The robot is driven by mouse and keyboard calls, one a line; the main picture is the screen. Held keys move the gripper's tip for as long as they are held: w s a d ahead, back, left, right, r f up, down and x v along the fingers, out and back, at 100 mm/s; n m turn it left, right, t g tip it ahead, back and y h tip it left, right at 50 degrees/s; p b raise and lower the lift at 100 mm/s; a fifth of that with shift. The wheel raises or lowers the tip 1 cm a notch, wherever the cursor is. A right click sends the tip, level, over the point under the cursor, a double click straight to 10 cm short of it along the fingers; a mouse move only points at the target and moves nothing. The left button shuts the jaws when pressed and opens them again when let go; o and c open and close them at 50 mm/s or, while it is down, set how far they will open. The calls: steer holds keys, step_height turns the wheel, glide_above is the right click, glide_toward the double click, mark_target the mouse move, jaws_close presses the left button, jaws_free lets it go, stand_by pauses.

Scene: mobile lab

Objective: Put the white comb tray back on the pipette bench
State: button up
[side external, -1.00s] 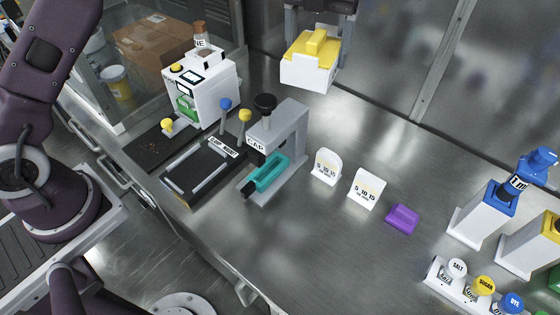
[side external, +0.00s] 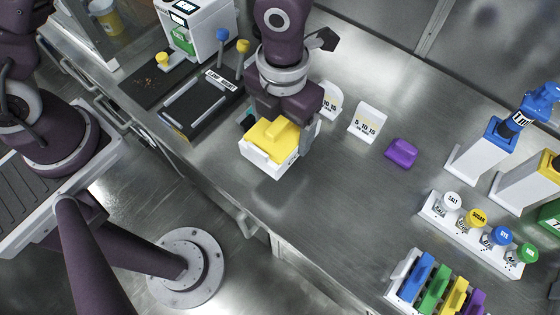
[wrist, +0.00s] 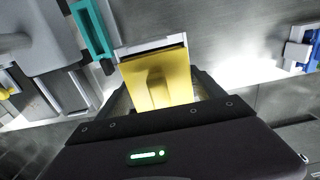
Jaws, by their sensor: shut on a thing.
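A white tray with a yellow top (side external: 268,160) is between the fingers of my gripper (side external: 282,132). My gripper is shut on it, and the tray hangs level over the front part of the steel bench (side external: 330,195), with a shadow below it. In the wrist view the tray's yellow top (wrist: 160,82) and white far rim sit between the fingers (wrist: 162,95). The tray's underside and its exact height above the bench are hidden.
White numbered cards (side external: 367,122) and a purple block (side external: 401,152) stand right. A white rack of coloured combs (side external: 405,268) is front right. The middle bench is clear.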

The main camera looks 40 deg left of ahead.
step_height(320, 180, down, 10)
steer(key=shift+r, duration=0.1)
steer(key=o, duration=1.4)
step_height(320, 180, up, 12)
steer(key=shift+r, duration=0.15)
